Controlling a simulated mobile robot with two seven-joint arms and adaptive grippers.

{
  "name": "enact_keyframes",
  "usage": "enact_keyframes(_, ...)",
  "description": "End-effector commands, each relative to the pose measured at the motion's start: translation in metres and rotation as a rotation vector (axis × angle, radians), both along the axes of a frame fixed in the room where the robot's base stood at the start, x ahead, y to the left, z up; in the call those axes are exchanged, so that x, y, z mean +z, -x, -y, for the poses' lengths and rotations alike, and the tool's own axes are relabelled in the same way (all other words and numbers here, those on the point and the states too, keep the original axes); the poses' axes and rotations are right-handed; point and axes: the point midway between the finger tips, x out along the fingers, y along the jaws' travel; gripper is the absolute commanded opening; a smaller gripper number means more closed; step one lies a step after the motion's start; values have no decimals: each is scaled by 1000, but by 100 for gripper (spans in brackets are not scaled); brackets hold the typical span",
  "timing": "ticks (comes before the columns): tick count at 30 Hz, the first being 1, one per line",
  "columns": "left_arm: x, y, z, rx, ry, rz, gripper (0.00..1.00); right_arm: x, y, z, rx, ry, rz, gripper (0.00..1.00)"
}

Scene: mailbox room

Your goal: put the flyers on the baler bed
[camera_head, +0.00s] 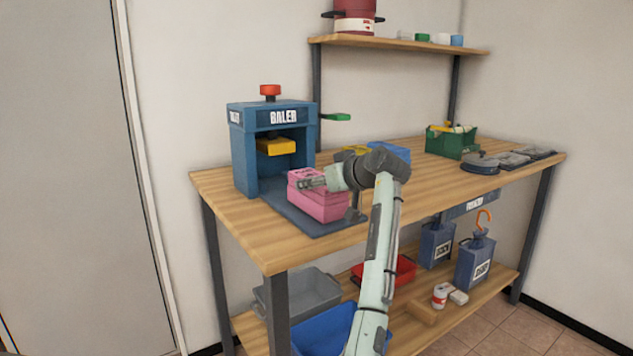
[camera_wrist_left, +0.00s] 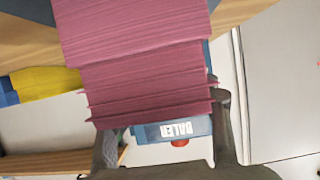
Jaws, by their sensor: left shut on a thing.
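The flyers (camera_head: 320,207) are a pink stack of paper over the baler bed (camera_head: 327,228), a flat dark blue plate in front of the blue baler (camera_head: 240,150). The stack has an upper and a lower part, slightly offset. My left gripper (camera_head: 312,184) is at the top of the stack, shut on flyers. In the left wrist view, the pink flyers (camera_wrist_left: 140,60) fill the middle, with the gripper's fingers (camera_wrist_left: 163,122) on either side of the lower end. Whether the held flyers touch those below is hard to tell. My right gripper is not in view.
The baler has a yellow press block (camera_head: 276,147), a red knob (camera_head: 270,91) and a green handle (camera_head: 336,117). Blue and yellow items lie behind my gripper. A green crate (camera_head: 451,143) and dark flat items (camera_head: 505,159) stand right. The table's front left (camera_head: 250,235) is clear.

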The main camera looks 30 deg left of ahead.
Motion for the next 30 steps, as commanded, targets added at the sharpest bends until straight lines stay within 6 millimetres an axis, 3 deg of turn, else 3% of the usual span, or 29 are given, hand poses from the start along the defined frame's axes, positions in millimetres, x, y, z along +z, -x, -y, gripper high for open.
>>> enact_keyframes(6,-1,0,0,-1,-2,2,8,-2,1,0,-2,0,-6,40)
enact_keyframes(7,-3,0,0,0,0,-1,54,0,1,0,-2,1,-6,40)
enact_keyframes(12,-2,0,0,0,0,-1,73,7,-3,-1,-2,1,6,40)
enact_keyframes(23,2,0,1,-1,0,0,73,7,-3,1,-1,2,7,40)
enact_keyframes(30,15,14,37,-4,2,1,73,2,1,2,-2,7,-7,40)
